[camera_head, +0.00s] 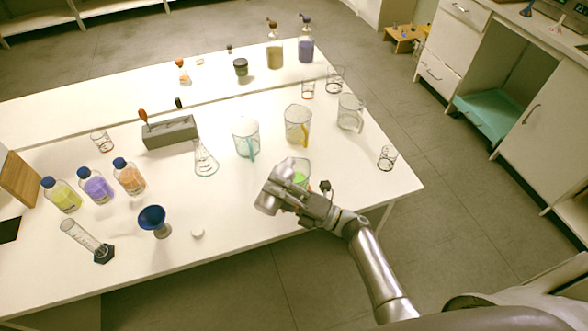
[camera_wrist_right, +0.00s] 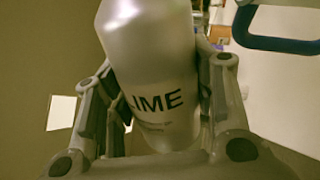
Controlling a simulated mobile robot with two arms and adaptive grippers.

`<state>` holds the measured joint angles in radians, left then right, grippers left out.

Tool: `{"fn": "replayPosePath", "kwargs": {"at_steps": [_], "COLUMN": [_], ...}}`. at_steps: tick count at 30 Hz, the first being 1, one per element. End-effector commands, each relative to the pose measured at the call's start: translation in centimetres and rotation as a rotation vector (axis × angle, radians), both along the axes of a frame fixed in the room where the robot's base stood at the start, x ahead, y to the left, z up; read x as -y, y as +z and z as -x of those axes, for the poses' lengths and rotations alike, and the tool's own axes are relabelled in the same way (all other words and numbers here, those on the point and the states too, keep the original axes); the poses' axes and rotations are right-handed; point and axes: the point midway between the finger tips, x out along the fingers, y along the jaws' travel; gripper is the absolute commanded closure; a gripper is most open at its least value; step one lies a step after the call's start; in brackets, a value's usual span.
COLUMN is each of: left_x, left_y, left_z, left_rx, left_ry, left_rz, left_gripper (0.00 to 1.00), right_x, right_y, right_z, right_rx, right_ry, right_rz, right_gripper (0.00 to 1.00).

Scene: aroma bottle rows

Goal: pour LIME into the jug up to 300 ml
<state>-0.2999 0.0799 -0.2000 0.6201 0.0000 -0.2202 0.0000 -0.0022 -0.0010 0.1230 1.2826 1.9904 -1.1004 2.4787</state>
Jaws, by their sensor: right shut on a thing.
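My right gripper (camera_head: 283,197) is shut on a silver bottle in the head view. In the right wrist view the bottle (camera_wrist_right: 150,70) stands between both fingers, and its dark label reads "IME" with an L partly visible. In the head view the bottle is tilted over and hard to separate from the grey gripper. A clear vessel (camera_head: 301,168) with bright green content is right behind the gripper, partly hidden by it. Its scale and level cannot be read. Whether liquid is flowing cannot be told. My left gripper is not in view.
Three clear jugs stand behind: one teal-handled (camera_head: 246,136), one yellow-handled (camera_head: 298,124), one pale-handled (camera_head: 351,112). A small beaker (camera_head: 388,157) is to the right. A flask (camera_head: 205,160), a blue funnel (camera_head: 153,219) and capped bottles (camera_head: 96,186) are to the left.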

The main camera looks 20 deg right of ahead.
Motion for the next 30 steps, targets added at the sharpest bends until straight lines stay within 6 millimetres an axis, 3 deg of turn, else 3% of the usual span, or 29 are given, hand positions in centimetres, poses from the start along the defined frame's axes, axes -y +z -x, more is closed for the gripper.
{"fn": "replayPosePath", "kwargs": {"at_steps": [30], "left_x": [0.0], "left_y": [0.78], "left_z": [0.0], "left_rx": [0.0], "left_ry": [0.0], "left_rz": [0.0], "left_gripper": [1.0], "right_x": [0.1], "right_y": [0.34], "right_z": [-0.14], "right_rx": [-0.02], "right_ry": [0.0], "right_rz": [-0.022], "right_gripper": [0.83]}}
